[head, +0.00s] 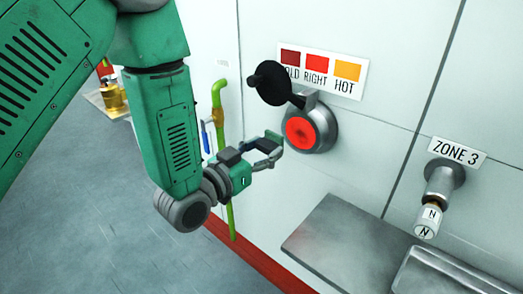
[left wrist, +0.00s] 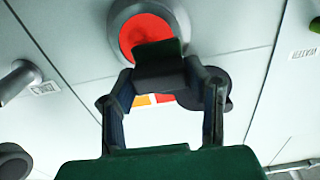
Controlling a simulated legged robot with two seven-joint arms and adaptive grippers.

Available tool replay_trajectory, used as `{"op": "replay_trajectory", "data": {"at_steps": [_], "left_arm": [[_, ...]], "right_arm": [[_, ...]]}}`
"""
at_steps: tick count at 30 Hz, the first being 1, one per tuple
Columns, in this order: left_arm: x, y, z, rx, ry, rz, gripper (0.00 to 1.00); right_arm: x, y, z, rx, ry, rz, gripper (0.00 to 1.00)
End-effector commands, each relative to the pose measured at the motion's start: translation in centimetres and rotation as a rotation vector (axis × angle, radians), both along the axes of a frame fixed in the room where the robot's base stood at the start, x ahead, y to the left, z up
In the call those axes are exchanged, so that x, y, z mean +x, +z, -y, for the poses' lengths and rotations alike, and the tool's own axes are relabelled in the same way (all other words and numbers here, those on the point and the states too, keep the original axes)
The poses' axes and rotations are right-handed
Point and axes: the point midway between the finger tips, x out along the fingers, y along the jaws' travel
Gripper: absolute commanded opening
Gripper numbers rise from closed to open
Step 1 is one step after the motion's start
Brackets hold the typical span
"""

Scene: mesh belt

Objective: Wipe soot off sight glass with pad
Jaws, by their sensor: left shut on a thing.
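The sight glass (head: 299,133) is a glowing red-orange disc in a round grey metal rim on the pale wall. A black round cover (head: 269,83) stands swung aside at its upper left. I cannot clearly make out soot on the glass. My left gripper (head: 271,147) is shut on a small dark green pad (left wrist: 158,48), just left of and below the glass in the head view. In the left wrist view the pad overlaps the lower part of the sight glass (left wrist: 141,29); whether it touches cannot be told. My right gripper is not in view.
A colour label (head: 321,70) is above the glass. A green pipe (head: 218,110) with a blue-handled valve runs down the wall behind my left gripper. A grey metal shelf (head: 335,240) juts out below. A ZONE 3 fitting (head: 438,190) sticks out at the right.

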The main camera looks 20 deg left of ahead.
Motion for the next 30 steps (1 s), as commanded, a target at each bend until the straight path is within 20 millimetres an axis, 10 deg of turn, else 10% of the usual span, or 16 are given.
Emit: {"op": "replay_trajectory", "data": {"at_steps": [15, 30], "left_arm": [[4.5, -0.1, 1.4, -0.001, 0.002, -0.003, 0.19], [5.0, -0.1, 1.3, -0.003, 0.003, -0.003, 0.19]], "right_arm": [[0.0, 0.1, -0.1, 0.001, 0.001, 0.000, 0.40], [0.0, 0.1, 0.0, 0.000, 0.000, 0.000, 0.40]]}}
